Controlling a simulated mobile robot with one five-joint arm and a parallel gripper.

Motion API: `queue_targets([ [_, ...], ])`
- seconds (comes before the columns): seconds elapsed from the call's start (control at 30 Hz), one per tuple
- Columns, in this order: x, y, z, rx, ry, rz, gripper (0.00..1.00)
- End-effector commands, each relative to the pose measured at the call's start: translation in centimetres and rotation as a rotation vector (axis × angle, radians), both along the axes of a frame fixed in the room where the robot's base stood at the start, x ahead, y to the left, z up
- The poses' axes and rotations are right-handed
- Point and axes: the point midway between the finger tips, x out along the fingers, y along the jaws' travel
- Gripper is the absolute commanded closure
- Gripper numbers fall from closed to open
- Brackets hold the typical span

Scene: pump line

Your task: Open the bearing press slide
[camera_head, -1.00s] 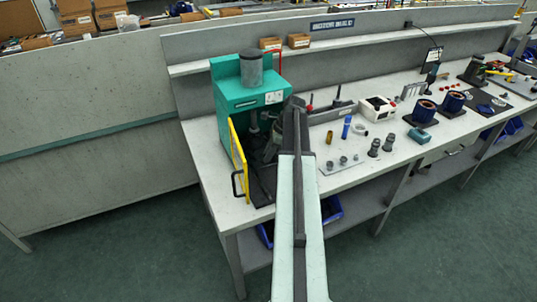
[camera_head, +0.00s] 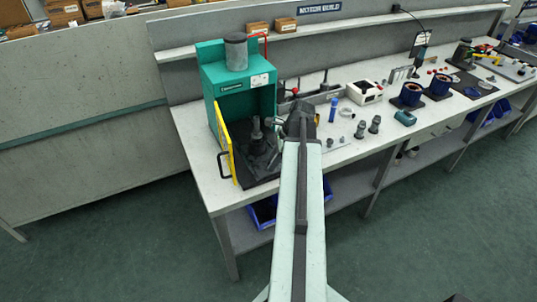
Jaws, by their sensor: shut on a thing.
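The bearing press (camera_head: 237,95) is a green cabinet with a grey cylinder on top, at the near left end of the bench. A yellow guard frame (camera_head: 226,145) with a black handle (camera_head: 223,164) stands along its left side. A dark base plate (camera_head: 262,178) with a grey post (camera_head: 256,135) lies in its open front. My gripper (camera_head: 277,146) is at the right side of the press front, seen from behind along my arm. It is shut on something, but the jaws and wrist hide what. It is apart from the yellow guard's handle.
Right of my gripper, a blue cylinder (camera_head: 333,109), dark fittings (camera_head: 360,129) and a white box (camera_head: 365,92) stand on the bench (camera_head: 205,165). Blue bins (camera_head: 263,213) sit on the lower shelf. The floor in front is clear.

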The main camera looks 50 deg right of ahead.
Motion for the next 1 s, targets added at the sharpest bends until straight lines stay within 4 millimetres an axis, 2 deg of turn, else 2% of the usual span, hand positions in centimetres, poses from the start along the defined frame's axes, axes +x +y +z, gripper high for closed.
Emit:
queue_targets([
  [0.1, -1.3, 0.6, 0.0, 0.001, 0.000, 0.000, 1.00],
  [0.3, -2.5, 1.0, 0.0, 0.002, -0.001, -0.001, 1.00],
  [0.8, -2.9, 1.1, 0.0, 0.002, -0.002, -0.001, 1.00],
  [0.83, -2.9, 1.1, 0.0, 0.002, -0.002, -0.001, 0.72],
  [0.9, -2.9, 1.1, 0.0, 0.002, -0.002, -0.002, 0.53],
  [1.0, -2.9, 1.0, 0.0, 0.002, -0.002, -0.002, 0.53],
])
